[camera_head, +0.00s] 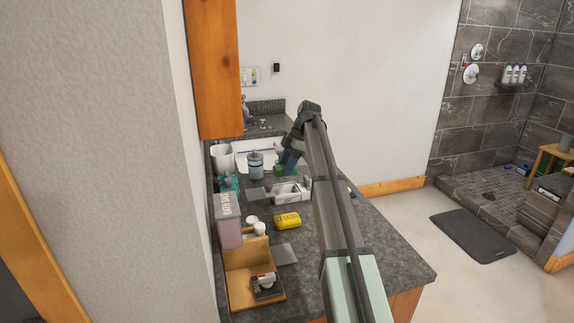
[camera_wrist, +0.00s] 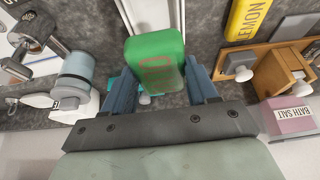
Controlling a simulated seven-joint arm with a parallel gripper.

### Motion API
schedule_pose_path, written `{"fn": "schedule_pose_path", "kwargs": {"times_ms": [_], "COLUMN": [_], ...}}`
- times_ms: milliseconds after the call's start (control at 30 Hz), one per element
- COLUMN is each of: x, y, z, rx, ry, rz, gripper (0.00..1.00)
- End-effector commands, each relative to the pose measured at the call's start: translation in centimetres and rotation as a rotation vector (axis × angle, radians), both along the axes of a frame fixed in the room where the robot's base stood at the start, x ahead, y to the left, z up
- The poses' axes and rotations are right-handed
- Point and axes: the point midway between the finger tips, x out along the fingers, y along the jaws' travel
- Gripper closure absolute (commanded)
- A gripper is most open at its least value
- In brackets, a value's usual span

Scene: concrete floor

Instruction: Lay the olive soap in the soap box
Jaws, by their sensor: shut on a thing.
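My gripper (camera_wrist: 163,80) is shut on the green olive soap (camera_wrist: 155,58), with one blue finger on each side of the bar. Faint reddish lettering shows on the bar. In the head view my gripper (camera_head: 289,160) is over the far part of the counter, and the soap shows as a green patch (camera_head: 284,171), partly hidden by the fingers. The white soap box (camera_head: 291,194) stands on the counter just in front of the gripper. In the wrist view a white box (camera_wrist: 150,13) shows beyond the soap, partly covered by it. The soap appears above the counter, outside the box.
A yellow lemon box (camera_head: 287,221) lies in front of the soap box. A wooden organizer (camera_head: 240,276), a pink bath salt box (camera_head: 228,225) and small white jars stand on the left. A blue-grey dispenser (camera_head: 256,165) stands behind. The counter's right front (camera_head: 395,258) is clear.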

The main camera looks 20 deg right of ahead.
Motion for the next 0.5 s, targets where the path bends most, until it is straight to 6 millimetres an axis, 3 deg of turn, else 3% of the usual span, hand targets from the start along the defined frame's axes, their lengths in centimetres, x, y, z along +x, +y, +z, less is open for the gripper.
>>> {"fn": "schedule_pose_path", "kwargs": {"times_ms": [500], "x": [0.0], "y": [-0.01], "z": [-0.35], "rx": [0.001], "ry": [-0.001], "rz": [-0.001], "gripper": [0.81]}}
